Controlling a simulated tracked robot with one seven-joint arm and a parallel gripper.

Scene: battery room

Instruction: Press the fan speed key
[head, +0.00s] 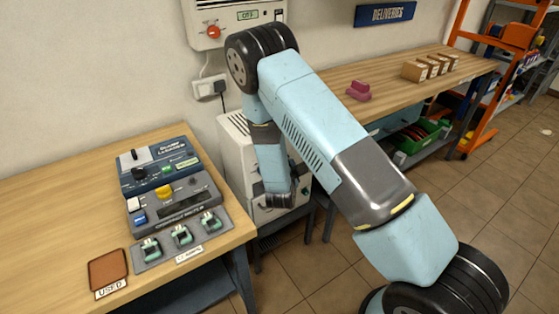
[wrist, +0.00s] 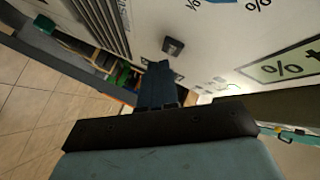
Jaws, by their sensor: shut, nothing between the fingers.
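My gripper (head: 278,198) hangs in front of the white cabinet (head: 232,138) between the two benches. In the wrist view its blue fingers (wrist: 158,72) are shut with nothing between them, pointing along the pale panel face (wrist: 215,55). A small dark raised key (wrist: 173,47) sits on that panel just beyond the fingertips; whether they touch cannot be told. Its label is not readable, so I cannot tell whether it is the fan speed key. A pale green display (wrist: 285,66) is at the right of the panel. In the head view my arm hides much of the cabinet front.
A wooden bench at left (head: 60,220) holds a blue unit (head: 150,178), a grey unit (head: 180,208) and a brown tray (head: 108,270). A wall box with a red knob (head: 213,32) is above. Another bench (head: 395,92) and an orange rack (head: 470,100) stand right.

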